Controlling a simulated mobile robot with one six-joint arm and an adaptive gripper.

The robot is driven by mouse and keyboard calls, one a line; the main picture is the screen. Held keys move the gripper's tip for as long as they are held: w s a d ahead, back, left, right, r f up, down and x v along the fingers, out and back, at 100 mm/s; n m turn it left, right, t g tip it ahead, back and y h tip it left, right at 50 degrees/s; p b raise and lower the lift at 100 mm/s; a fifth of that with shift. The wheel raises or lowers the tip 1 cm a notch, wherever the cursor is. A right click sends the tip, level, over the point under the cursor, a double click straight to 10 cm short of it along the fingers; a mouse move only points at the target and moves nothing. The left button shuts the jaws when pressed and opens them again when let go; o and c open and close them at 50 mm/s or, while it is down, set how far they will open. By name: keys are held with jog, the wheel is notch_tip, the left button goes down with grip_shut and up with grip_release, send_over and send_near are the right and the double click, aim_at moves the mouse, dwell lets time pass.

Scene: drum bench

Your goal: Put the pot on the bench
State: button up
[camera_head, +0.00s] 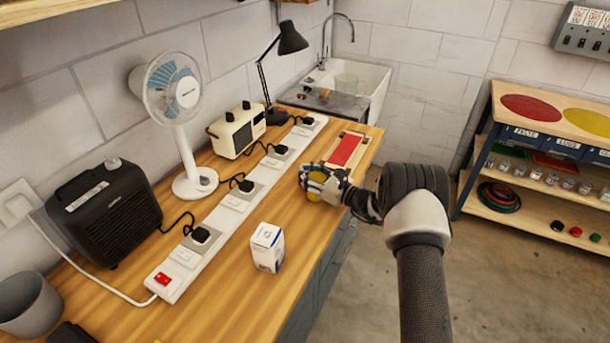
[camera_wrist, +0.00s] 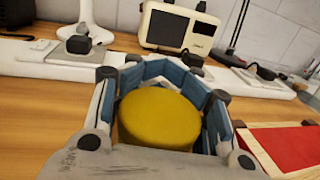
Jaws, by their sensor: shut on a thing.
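My gripper (camera_head: 316,187) is shut around a round yellow-topped thing, which I take to be the pot (camera_head: 314,194). In the wrist view the pot's flat yellow top (camera_wrist: 160,118) sits between the blue-padded fingers of the gripper (camera_wrist: 165,95). Its sides are mostly hidden by the fingers. The wooden bench (camera_head: 225,310) runs along the wall, and the gripper and pot are over its right part, near the front edge. I cannot tell whether the pot touches the bench top.
A red-topped tray (camera_head: 346,150) lies just beyond the gripper. A long white power strip (camera_head: 235,202) with plugs runs behind it. A white box (camera_head: 267,248) stands nearer on the bench. A fan (camera_head: 194,182), black heater (camera_head: 105,212) and cream appliance (camera_head: 237,130) line the back.

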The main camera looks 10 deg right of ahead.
jog(key=shift+r, duration=0.1)
jog(key=shift+f, duration=0.2)
jog(key=o, duration=1.5)
jog(key=shift+r, duration=0.1)
jog(key=shift+c, duration=0.2)
jog(key=shift+r, duration=0.1)
